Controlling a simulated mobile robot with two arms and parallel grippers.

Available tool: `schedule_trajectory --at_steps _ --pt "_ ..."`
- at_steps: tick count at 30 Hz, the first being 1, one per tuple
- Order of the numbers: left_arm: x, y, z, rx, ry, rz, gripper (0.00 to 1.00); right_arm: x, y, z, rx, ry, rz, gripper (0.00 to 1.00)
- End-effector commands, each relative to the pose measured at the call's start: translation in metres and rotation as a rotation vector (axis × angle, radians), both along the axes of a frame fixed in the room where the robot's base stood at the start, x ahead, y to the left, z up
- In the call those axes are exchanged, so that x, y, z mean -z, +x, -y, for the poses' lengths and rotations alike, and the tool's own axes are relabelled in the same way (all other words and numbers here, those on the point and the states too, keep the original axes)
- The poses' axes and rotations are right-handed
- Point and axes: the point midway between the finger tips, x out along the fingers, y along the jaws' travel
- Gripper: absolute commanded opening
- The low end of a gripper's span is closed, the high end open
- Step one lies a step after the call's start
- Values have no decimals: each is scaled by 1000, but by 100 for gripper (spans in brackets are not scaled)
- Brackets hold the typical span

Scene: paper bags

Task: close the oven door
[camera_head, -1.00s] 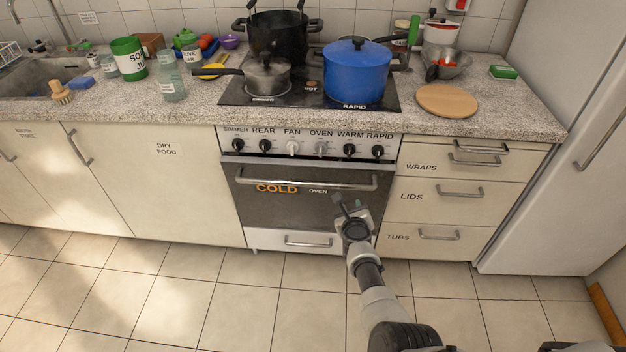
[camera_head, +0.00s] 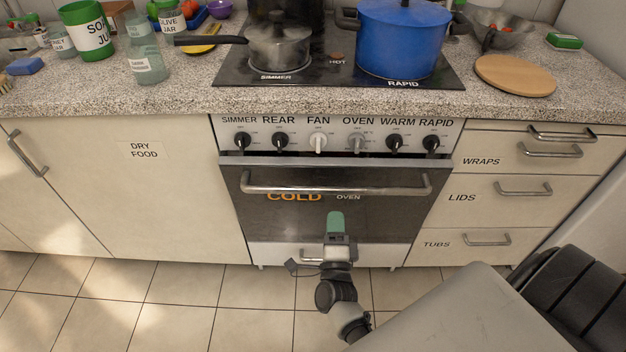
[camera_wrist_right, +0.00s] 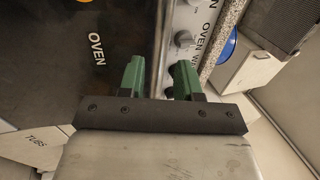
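The oven door (camera_head: 390,215) is a dark panel marked "COLD OVEN", with a long metal bar handle (camera_head: 330,190) across its upper part. It stands upright or nearly so. A thin dark gap shows between its top edge and the control panel; I cannot tell whether it is fully shut. My right gripper (camera_head: 335,222) is in front of the door, just below the handle in the head view. In the right wrist view its two green fingers (camera_wrist_right: 158,80) are apart with nothing held between them. Contact with the door cannot be told. My left gripper is not in view.
The control panel (camera_head: 335,137) with several knobs is above the door. A blue pot (camera_head: 402,40) and a steel pan (camera_head: 278,48) stand on the hob. Drawers (camera_head: 510,190) are to the right, a cupboard (camera_head: 130,195) to the left. The floor at left is clear.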

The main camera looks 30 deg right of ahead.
Motion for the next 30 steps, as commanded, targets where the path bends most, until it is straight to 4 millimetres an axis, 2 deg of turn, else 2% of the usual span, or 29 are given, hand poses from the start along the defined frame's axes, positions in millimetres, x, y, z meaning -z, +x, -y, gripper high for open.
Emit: schedule_trajectory --at_steps 15,21,29,30 --pt "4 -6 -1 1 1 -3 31 -28 73 44 0 2 3 34" --pt "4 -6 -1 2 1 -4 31 -32 84 51 0 5 0 34" --pt "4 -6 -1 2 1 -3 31 -32 85 52 0 5 0 34" --pt "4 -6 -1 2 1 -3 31 -32 85 52 0 5 0 31"
